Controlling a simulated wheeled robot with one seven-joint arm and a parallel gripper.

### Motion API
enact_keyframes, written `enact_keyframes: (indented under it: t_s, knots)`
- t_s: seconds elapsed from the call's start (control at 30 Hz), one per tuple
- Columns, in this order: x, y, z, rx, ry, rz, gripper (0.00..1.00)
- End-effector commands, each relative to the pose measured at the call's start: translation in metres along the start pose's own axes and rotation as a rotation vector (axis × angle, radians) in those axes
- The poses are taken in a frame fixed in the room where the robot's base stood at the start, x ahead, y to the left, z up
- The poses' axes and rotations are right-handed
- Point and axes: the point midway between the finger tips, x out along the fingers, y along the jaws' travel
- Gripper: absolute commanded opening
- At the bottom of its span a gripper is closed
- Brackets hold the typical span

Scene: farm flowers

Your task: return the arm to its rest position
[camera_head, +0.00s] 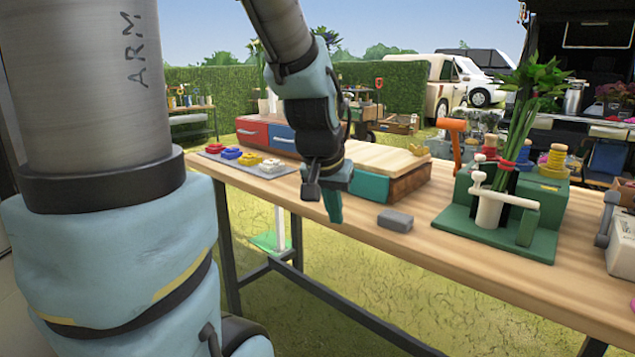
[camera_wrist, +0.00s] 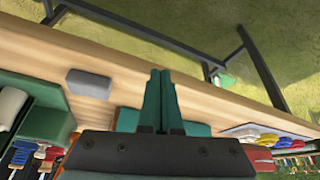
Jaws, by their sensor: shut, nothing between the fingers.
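My gripper (camera_head: 334,207) hangs from my arm at the near edge of the wooden table (camera_head: 450,250) in the head view, pointing down. In the wrist view its two green fingers (camera_wrist: 160,75) are together and hold nothing. A grey block (camera_head: 395,221) lies on the table to the right of the gripper, apart from it. The block also shows in the wrist view (camera_wrist: 89,83), left of the fingers. My arm reaches down from the top of the head view. I cannot tell exactly how high the fingertips are above the table.
Behind the gripper is a wooden box with a teal front (camera_head: 370,188). Red and blue drawers (camera_head: 268,135) and a grey mat with coloured pieces (camera_head: 245,163) are at left. A green stand with a bunch of stems (camera_head: 505,215) is at right. Grass lies before the table.

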Motion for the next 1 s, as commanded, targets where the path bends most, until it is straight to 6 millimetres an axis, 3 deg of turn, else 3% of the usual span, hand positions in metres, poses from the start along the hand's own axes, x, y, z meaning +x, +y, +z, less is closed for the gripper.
enact_keyframes:
  t_s: [0.03,0.1,0.37,0.77,1.0]
  knots:
    - [0.01,-0.018,0.018,-0.051,-0.051,-0.022,0.0]
    - [0.019,-0.037,0.039,-0.108,-0.109,-0.044,0.0]
    - [0.038,-0.085,0.115,-0.299,-0.29,-0.098,0.0]
    - [-0.037,-0.082,0.078,-0.292,-0.285,-0.096,0.0]
    - [-0.099,-0.081,0.05,-0.291,-0.285,-0.096,0.0]
